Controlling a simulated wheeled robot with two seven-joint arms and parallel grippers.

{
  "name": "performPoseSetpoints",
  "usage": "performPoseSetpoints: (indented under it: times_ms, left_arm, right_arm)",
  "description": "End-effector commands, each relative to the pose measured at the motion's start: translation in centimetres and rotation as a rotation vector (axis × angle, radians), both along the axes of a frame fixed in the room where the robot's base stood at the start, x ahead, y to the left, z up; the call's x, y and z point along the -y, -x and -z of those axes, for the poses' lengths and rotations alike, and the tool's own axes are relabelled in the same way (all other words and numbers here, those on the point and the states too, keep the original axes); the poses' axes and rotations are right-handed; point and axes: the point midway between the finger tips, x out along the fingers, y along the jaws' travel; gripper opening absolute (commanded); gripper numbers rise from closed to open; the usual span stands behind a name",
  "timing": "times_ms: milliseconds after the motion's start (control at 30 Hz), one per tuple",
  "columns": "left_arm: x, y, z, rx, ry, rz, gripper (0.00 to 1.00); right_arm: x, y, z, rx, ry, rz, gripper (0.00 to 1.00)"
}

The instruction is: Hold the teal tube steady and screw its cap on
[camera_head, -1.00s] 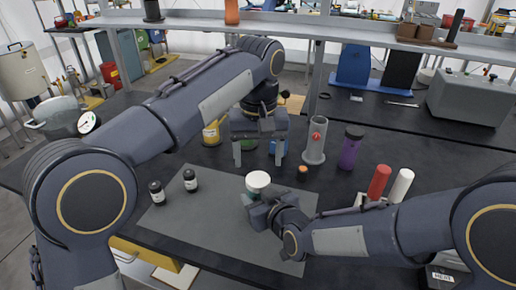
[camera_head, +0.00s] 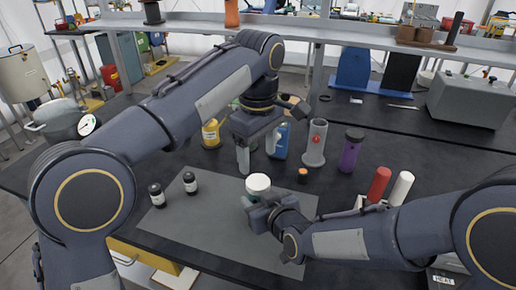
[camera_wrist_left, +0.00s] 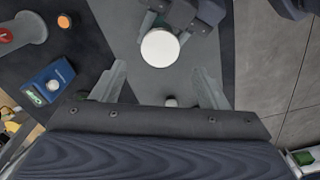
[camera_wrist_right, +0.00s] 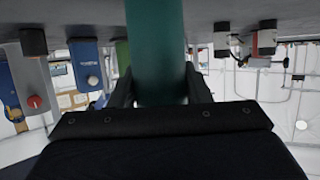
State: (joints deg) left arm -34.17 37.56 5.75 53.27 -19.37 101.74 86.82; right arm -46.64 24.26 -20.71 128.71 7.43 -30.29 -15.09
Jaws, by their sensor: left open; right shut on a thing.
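The teal tube (camera_wrist_right: 158,50) stands upright in the right wrist view, between the fingers of my right gripper (camera_wrist_right: 158,90). My right gripper (camera_head: 262,208) is shut on it above the grey mat. The white cap (camera_head: 258,183) sits at the tube's top; how far it is threaded on I cannot tell. From above, the cap (camera_wrist_left: 160,48) hides most of the tube. My left gripper (camera_head: 257,153) is open and empty, fingers pointing down, above and behind the cap in the head view. In the left wrist view the cap lies beyond its fingertips (camera_wrist_left: 160,78), apart from both.
Two small dark bottles (camera_head: 173,188) stand at the grey mat's (camera_head: 215,225) left. Behind are a yellow container (camera_head: 211,134), blue bottle (camera_head: 278,140), grey cylinder (camera_head: 315,145), purple bottle (camera_head: 350,152) and small orange-topped piece (camera_head: 303,175). Red and white tubes (camera_head: 379,184) stand right.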

Motion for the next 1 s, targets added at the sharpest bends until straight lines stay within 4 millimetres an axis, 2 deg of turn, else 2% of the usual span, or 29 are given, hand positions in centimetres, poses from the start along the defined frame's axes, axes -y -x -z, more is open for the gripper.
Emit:
performPoseSetpoints:
  times_ms: [300, 500, 867, 1000]
  left_arm:
    - [-0.1, 0.1, 4.8, -0.004, -0.002, 0.001, 0.67]
    - [0.0, 0.0, 6.9, -0.002, -0.001, 0.001, 0.67]
    - [0.0, 0.0, 7.4, 0.000, 0.000, 0.001, 0.67]
    - [0.0, 0.0, 7.4, 0.000, 0.000, 0.002, 0.52]
  right_arm:
    - [0.0, 0.0, 0.0, 0.001, 0.000, 0.000, 0.00]
    - [0.0, 0.0, 0.0, 0.001, 0.000, 0.000, 0.00]
    - [0.0, 0.0, 0.0, 0.001, 0.000, 0.000, 0.00]
    - [0.0, 0.0, 0.0, 0.001, 0.000, 0.000, 0.00]
